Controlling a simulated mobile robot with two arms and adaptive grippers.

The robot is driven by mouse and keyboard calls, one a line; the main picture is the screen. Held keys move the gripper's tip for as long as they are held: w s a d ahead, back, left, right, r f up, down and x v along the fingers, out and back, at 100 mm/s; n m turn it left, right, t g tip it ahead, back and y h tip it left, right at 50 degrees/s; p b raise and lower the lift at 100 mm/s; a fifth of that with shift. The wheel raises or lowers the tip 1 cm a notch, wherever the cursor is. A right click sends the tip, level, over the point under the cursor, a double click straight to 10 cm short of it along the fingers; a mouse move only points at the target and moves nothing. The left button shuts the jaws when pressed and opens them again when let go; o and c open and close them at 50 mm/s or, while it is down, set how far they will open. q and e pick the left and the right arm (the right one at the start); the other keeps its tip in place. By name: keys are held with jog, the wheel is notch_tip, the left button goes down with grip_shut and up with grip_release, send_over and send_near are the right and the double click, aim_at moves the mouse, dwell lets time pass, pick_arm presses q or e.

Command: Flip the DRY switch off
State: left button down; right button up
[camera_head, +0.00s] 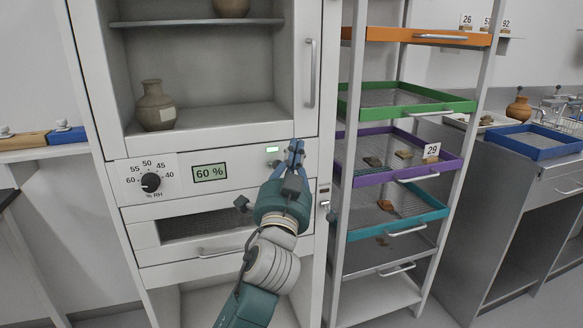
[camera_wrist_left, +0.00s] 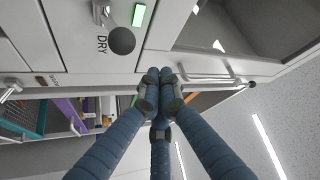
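The DRY switch is a small metal lever (camera_wrist_left: 102,14) at the top edge of the left wrist view, beside the printed word DRY. A lit green indicator (camera_wrist_left: 139,15) sits next to it; it also glows in the head view (camera_head: 272,149). My left gripper (camera_head: 296,146) is in front of the cabinet's control panel, just right of the green indicator. In the left wrist view its blue fingers (camera_wrist_left: 158,78) meet at the tips with nothing visible between them. They appear apart from the lever. The lever's exact position is hard to tell. My right gripper is not in view.
The white cabinet panel has a humidity dial (camera_head: 151,182) and a display (camera_head: 210,172) reading 60 %. A clay jar (camera_head: 155,106) stands behind the glass above. A rack with coloured trays, including a purple one (camera_head: 400,175), stands close on the right.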

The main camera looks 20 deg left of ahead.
aim_at(276, 166)
pick_arm(q)
jog(key=shift+s+a+f+b, duration=0.2)
jog(key=shift+a+f, duration=0.35)
jog(key=shift+f, duration=0.1)
jog(key=shift+s+a+f+b, duration=0.2)
jog(key=shift+a+f, duration=0.35)
jog(key=shift+f, duration=0.05)
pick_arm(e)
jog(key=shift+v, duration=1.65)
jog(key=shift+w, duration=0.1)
pick_arm(q)
jog(key=shift+f+b, duration=0.1)
jog(key=shift+b, duration=0.25)
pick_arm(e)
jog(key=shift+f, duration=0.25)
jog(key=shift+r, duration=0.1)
pick_arm(q)
jog(key=shift+f+b, duration=0.15)
jog(key=shift+b, duration=0.3)
jog(key=shift+t+b, duration=0.3)
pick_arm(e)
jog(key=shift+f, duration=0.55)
pick_arm(q)
jog(key=shift+s+m, duration=0.1)
jog(key=shift+m, duration=0.2)
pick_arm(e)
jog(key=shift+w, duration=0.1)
